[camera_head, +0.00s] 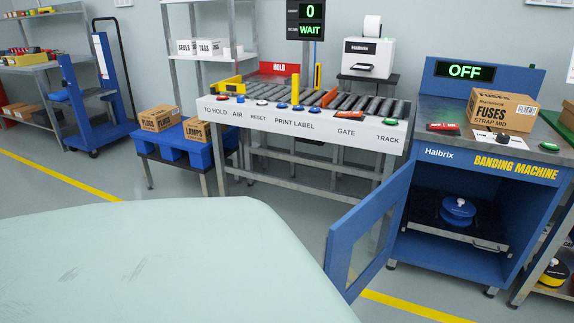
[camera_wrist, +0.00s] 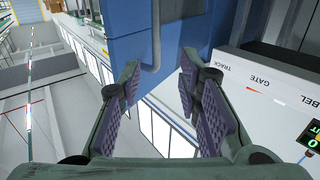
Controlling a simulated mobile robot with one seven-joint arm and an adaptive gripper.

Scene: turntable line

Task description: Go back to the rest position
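My gripper (camera_wrist: 160,71) shows in the wrist view with its two purple-padded fingers apart and nothing between them. A blue surface with a grey bar handle (camera_wrist: 156,42) lies beyond the fingertips; I cannot tell the distance. The conveyor's white label panel (camera_wrist: 262,82) is to the right of the fingers, its lettering upside down. My gripper does not show in the head view.
The blue banding machine (camera_head: 490,165) has its door (camera_head: 368,225) swung open towards the front. A FUSES box (camera_head: 501,107) stands on top; its display (camera_head: 464,70) reads OFF. The roller conveyor (camera_head: 300,119) is at the middle, a blue pallet (camera_head: 180,146) with boxes left of it.

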